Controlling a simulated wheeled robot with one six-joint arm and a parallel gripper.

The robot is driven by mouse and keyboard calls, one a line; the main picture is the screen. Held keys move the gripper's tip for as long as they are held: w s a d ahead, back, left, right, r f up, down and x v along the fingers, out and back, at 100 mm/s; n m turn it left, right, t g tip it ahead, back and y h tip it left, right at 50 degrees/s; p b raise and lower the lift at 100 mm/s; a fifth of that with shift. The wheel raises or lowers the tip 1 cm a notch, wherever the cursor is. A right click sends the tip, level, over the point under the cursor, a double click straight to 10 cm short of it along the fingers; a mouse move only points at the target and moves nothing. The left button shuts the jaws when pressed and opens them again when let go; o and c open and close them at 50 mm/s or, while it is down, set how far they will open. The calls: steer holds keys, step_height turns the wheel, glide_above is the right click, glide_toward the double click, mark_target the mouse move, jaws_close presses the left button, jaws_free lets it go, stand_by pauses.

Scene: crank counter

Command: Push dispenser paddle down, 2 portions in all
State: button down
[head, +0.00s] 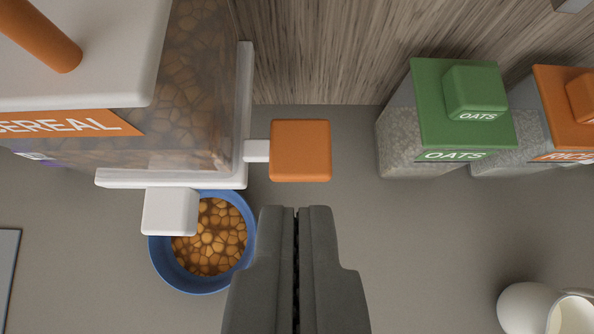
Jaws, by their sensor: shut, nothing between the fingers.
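The cereal dispenser (190,85) stands at the upper left, a clear bin of brown pieces with an orange CEREAL label (75,123). Its orange paddle (300,150) sticks out to the right on a short white arm. A white spout (170,211) juts out at the dispenser's front. A blue bowl (203,291) holding brown cereal pieces (210,238) sits beneath the spout, which hides part of it. My gripper (297,210) is shut and empty, its tips just below the paddle in the picture. I cannot tell whether they touch it.
A green-lidded OATS container (430,110) and an orange-lidded RICE container (555,110) stand at the upper right. A white mug (530,308) is at the lower right. A wood-grain wall (335,50) is behind. The grey counter between bowl and mug is clear.

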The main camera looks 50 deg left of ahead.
glide_above(296, 165)
step_height(296, 165, down, 7)
steer(key=shift+f, duration=0.2)
step_height(296, 165, down, 2)
steer(key=shift+s+d+f, duration=0.1)
steer(key=shift+d, duration=0.05)
steer(key=shift+f, duration=0.7)
steer(key=shift+f, duration=1.3)
step_height(296, 165, up, 4)
steer(key=shift+r, duration=0.1)
steer(key=v, duration=1)
